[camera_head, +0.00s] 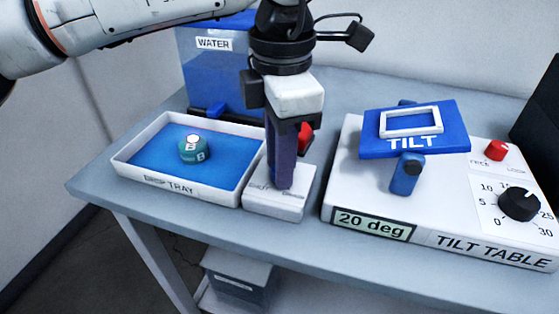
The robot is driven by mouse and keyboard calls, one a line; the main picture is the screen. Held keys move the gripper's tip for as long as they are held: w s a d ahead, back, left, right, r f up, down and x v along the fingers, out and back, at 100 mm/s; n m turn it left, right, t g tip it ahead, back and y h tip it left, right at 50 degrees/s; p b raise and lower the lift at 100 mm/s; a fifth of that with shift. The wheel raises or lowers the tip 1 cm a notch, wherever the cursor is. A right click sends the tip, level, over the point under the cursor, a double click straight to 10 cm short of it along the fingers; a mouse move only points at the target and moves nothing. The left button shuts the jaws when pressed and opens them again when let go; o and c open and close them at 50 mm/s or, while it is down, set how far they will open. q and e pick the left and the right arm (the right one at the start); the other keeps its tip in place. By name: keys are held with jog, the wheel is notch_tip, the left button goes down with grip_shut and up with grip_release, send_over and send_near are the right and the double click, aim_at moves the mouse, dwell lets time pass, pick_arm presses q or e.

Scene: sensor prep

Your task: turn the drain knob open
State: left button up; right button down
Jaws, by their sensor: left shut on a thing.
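My left gripper (283,178) comes down from the top middle, over a low white block (273,207) on the table. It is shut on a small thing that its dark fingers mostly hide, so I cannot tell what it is. A red piece (305,138) shows beside the fingers on the right. No knob in view is readably marked as the drain. A blue tap-like part (216,109) sits low at the front of the blue WATER tank (212,75), left of the gripper. My right gripper is not in view.
The tilt table (345,190) at right carries a blue TILT plate (440,140), a red knob (496,150) and a black dial (518,204).

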pick_arm(q)
jog(key=n, duration=0.2)
jog(key=shift+n, duration=0.4)
jog(key=n+b, duration=0.1)
jog(key=n, duration=0.2)
jog(key=shift+d, duration=0.1)
jog(key=shift+n, duration=1.3)
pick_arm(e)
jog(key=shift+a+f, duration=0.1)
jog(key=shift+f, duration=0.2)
pick_arm(q)
jog(key=shift+r, duration=0.1)
jog(key=o, duration=0.9)
jog(key=shift+c, duration=0.2)
jog(key=shift+o, duration=0.9)
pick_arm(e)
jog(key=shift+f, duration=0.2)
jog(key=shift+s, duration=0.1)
